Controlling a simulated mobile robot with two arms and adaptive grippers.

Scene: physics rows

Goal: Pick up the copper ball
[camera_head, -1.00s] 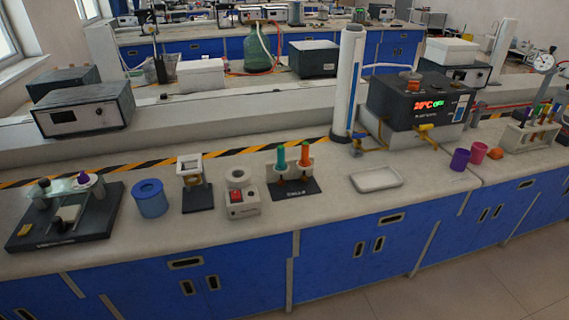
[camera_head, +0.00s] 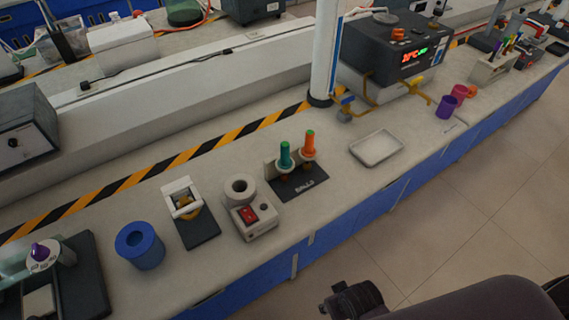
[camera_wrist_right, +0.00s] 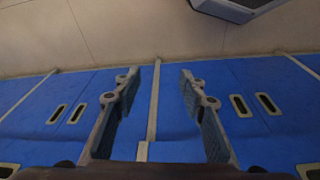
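A small dark stand (camera_head: 303,188) lettered like "BALLS" stands mid-bench in the head view. It holds a teal-handled rod (camera_head: 285,155) and an orange-handled rod (camera_head: 309,145), both upright. Small brownish ends show below the handles; I cannot tell which is the copper ball. My right gripper (camera_head: 352,300) is at the bottom of the head view, in front of the bench and well away from the stand. In the right wrist view my right gripper (camera_wrist_right: 162,85) is open and empty, facing blue cabinet fronts. My left gripper is not in view.
Left of the stand are a white device with a red switch (camera_head: 249,217), a small dark-based stand (camera_head: 197,228) and a blue cylinder (camera_head: 139,246). A white tray (camera_head: 377,149), a purple cup (camera_head: 446,107) and a heater box (camera_head: 392,50) lie to the right.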

